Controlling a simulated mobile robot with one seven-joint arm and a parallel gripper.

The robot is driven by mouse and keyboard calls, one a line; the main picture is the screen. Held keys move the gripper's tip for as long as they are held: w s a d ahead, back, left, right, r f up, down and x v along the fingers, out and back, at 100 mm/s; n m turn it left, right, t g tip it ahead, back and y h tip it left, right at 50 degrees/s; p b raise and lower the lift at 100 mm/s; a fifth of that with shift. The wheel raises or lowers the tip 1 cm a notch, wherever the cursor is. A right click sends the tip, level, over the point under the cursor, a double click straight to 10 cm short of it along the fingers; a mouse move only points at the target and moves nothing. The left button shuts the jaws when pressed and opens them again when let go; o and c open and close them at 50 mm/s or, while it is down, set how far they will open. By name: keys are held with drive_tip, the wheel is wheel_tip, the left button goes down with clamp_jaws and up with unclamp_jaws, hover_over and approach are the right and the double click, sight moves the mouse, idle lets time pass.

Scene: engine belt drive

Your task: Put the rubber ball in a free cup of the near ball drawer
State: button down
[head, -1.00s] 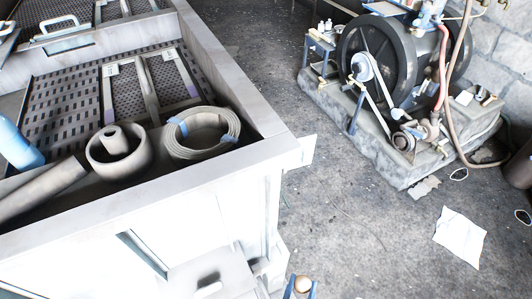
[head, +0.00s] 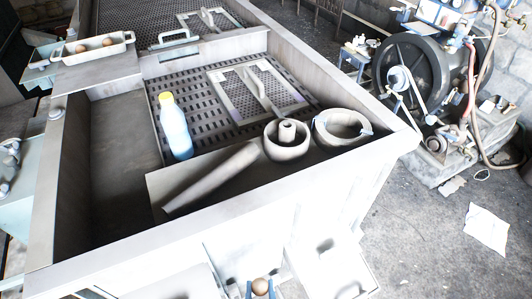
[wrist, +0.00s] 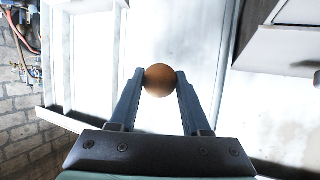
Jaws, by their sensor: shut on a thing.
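The rubber ball (head: 261,284) is brown-orange and shows at the bottom edge of the head view. My gripper (wrist: 159,82) is shut on the ball (wrist: 160,79), with one blue-grey finger on each side of it in the wrist view. Beside my gripper in the head view is a pale, open drawer-like box (head: 345,275) on the front of the big grey tank. I cannot tell whether this is the near ball drawer, and no cups can be made out in it.
The tank's front rim (head: 230,215) stands beyond my gripper. A white tray (head: 122,37) with brown balls sits back left. The engine (head: 415,80) stands right; floor between is mostly clear.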

sight(261, 289)
wheel_tip(261, 289, up, 6)
drive_tip(key=p, duration=0.4)
drive_tip(key=shift+d+r+p, duration=0.1)
drive_tip(key=shift+r+p, duration=0.15)
drive_tip(key=shift+p, duration=0.05)
drive_tip(key=shift+f+b, duration=0.4)
drive_tip(key=shift+b, duration=0.05)
drive_tip(key=shift+w, duration=0.1)
